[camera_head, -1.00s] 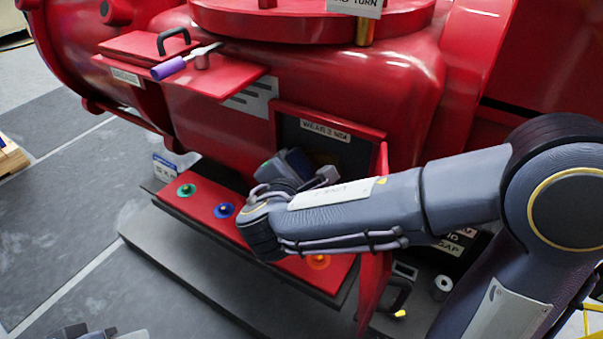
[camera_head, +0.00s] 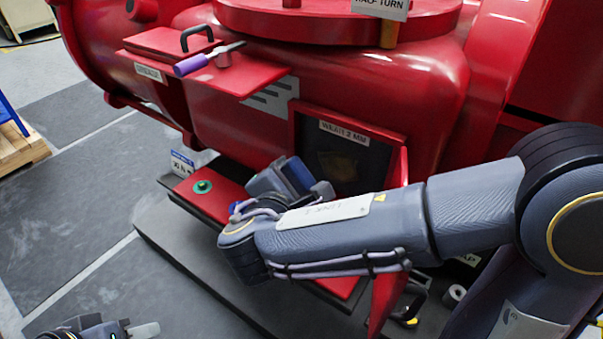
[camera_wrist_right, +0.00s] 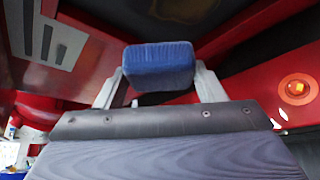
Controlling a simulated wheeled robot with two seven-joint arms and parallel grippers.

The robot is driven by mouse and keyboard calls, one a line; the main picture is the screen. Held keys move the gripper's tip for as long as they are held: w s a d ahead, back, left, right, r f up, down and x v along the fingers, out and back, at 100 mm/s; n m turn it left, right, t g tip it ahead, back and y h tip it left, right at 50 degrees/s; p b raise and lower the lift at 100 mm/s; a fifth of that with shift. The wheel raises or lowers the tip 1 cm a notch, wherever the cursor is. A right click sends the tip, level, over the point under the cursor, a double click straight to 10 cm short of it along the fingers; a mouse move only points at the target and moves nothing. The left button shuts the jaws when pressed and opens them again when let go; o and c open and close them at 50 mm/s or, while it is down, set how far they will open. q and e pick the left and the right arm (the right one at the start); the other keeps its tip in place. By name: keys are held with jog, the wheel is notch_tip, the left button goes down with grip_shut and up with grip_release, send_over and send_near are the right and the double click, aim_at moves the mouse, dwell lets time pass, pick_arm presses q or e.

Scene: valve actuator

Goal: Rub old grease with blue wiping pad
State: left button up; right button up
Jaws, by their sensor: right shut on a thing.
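The blue wiping pad (camera_wrist_right: 158,66) is in the right wrist view, clamped between the two grey fingers of my right gripper (camera_wrist_right: 160,80). In the head view my right gripper (camera_head: 285,178) is at the lower left of the dark recess (camera_head: 375,160) in the red housing, partly hidden by its own arm. A brownish patch that looks like the old grease (camera_head: 340,164) shows on the recess's dark face. The pad appears apart from this patch. My left gripper (camera_head: 95,329) is at the bottom left edge, partly cut off; its opening cannot be made out.
A red door (camera_head: 388,285) stands open at the recess's right. A red ledge with a green knob (camera_head: 202,187) runs below; an orange knob (camera_wrist_right: 297,88) shows in the right wrist view. A purple-handled tool (camera_head: 190,66) lies on the upper shelf.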

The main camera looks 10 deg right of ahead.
aim_at(304, 174)
jog(key=shift+s+a, duration=0.25)
jog(key=shift+s, duration=0.1)
jog(key=shift+s+a, duration=1)
jog(key=shift+s, duration=0.1)
jog(key=shift+w+d+b, duration=0.4)
jog(key=shift+w+d, duration=1.95)
jog(key=shift+d, duration=0.15)
jog(key=shift+w+d, duration=0.1)
